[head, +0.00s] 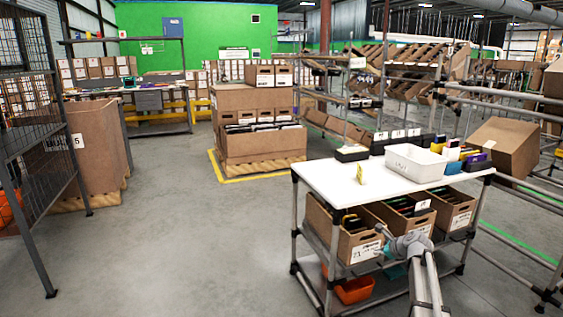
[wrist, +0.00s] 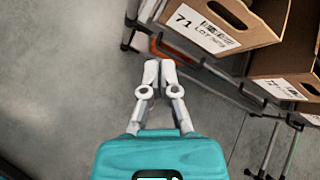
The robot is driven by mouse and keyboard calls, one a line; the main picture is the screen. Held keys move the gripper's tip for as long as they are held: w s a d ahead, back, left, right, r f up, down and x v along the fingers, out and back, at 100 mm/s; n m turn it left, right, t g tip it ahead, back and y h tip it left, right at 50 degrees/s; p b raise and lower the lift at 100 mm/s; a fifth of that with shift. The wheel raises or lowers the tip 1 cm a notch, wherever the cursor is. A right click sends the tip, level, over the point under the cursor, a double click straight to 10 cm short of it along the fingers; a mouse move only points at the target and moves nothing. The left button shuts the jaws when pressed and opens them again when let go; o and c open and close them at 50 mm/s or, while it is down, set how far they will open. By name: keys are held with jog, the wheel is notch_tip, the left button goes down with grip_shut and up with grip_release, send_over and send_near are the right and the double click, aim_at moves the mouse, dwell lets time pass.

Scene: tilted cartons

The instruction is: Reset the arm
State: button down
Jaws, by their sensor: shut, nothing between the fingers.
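My gripper (wrist: 159,68) shows in the wrist view with its two pale grey fingers together and nothing between them. Its teal body fills the bottom of that view. The fingers are over grey floor, left of a brown carton marked 71 (wrist: 206,27). In the head view my arm (head: 420,275) reaches up from the lower right, in front of the cartons on the cart's lower shelf. The exact gap between my gripper and the cart cannot be told.
A white-topped cart (head: 330,181) carries a white bin (head: 415,163) and small coloured boxes. Tilted cartons (head: 344,238) sit on its shelf, with an orange bin (head: 355,291) below. A pallet of cartons (head: 262,146) stands behind. The floor at left centre is clear.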

jog(key=s+a+f+n+g+h+p, duration=0.1)
jog(key=s+a+n+g, duration=0.2)
jog(key=s+a+n, duration=0.45)
jog(key=s+a+f+n+g+h+p, duration=0.1)
jog(key=s+a+n+g+h, duration=0.3)
jog(key=s+n, duration=0.65)
jog(key=s+a+f+n+g+y+p, duration=0.1)
jog(key=s+a+f+n, duration=0.1)
jog(key=s+a+n, duration=0.7)
notch_tip(320, 180, up, 38)
jog(key=s+d+m+p, duration=0.2)
jog(key=p, duration=3.5)
jog(key=shift+s+d+r+g+h+p, duration=0.2)
jog(key=shift+s+g+h+p, duration=0.05)
jog(key=shift+g+h+p, duration=0.1)
